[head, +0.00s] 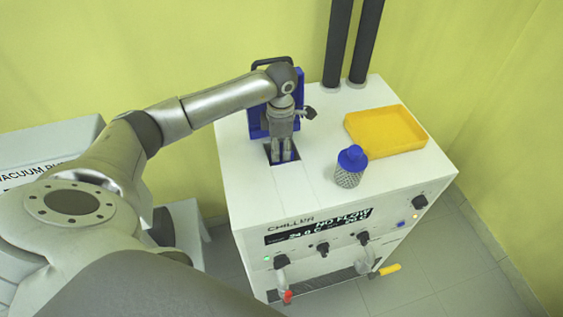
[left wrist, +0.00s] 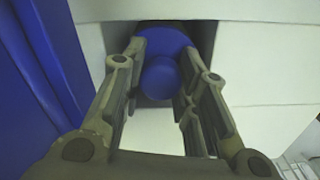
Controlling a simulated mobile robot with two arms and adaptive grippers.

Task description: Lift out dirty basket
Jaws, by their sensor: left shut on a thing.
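The basket in the chiller's opening shows only its blue top and round blue knob (left wrist: 160,78) in the left wrist view; its body is hidden below. My left gripper (head: 281,157) points straight down into the dark square opening in the chiller's white top (head: 240,165). Its two fingers are shut on the blue knob, one on each side. A second basket (head: 349,170), grey mesh with a blue cap, stands upright on the chiller top, to the right of the opening. My right gripper is not in view.
A yellow tray (head: 388,130) lies empty at the right of the chiller top. A blue panel (head: 258,120) with a black handle stands upright just behind the opening. Two black pipes (head: 352,40) rise at the back. The front panel (head: 320,230) carries knobs and a "NO FLOW" display.

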